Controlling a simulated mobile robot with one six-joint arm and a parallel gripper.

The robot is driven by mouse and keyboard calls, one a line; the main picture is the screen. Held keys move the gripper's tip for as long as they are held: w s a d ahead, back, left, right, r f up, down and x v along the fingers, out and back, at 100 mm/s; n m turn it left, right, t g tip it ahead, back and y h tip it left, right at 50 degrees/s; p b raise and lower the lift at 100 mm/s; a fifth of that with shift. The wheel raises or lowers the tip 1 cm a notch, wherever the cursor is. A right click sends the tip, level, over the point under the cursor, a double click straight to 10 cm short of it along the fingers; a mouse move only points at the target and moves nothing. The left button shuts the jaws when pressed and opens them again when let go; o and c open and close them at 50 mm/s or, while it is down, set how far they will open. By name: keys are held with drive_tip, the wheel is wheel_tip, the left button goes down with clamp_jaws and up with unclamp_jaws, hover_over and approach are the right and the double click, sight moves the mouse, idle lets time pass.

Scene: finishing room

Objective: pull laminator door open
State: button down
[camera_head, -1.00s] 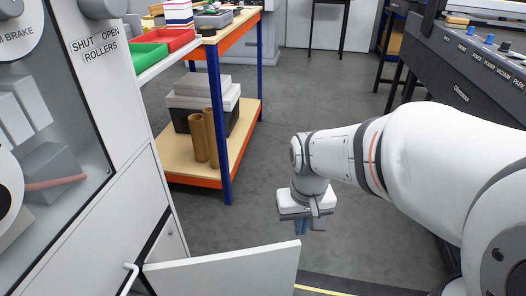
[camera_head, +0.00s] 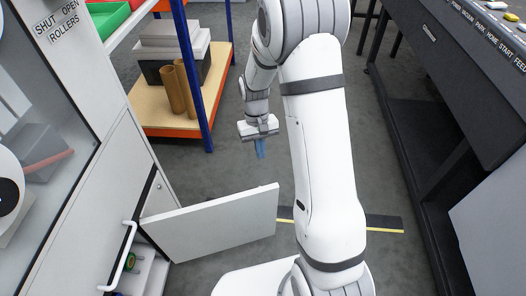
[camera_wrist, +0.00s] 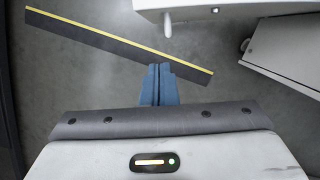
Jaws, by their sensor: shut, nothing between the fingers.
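The laminator (camera_head: 75,190) fills the left side of the head view. Its low white door panel (camera_head: 220,225) stands swung out from the cabinet over the floor. A white bar handle (camera_head: 120,262) shows at the lower left, beside the opening. My gripper (camera_head: 260,155) hangs pointing down, beyond the door panel and apart from it. Its blue fingers are closed together and empty, also in the wrist view (camera_wrist: 158,70). In the wrist view a pale panel (camera_wrist: 290,50) lies at the right, clear of the fingers; I cannot tell for sure that it is the door.
A blue-and-orange workbench (camera_head: 207,125) with brown tubes (camera_head: 178,88) on its lower shelf stands behind the door. A dark machine (camera_head: 450,70) stands at the right. A dark strip with a yellow edge (camera_head: 385,224) lies on the floor. Grey floor is open around my gripper.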

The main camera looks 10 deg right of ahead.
drive_tip(key=s+f+b, duration=0.2)
drive_tip(key=s+f, duration=0.3)
drive_tip(key=f, duration=0.1)
drive_tip(key=shift+s+d+f+b, duration=0.2)
drive_tip(key=shift+s+f+b, duration=0.15)
drive_tip(key=shift+b, duration=0.05)
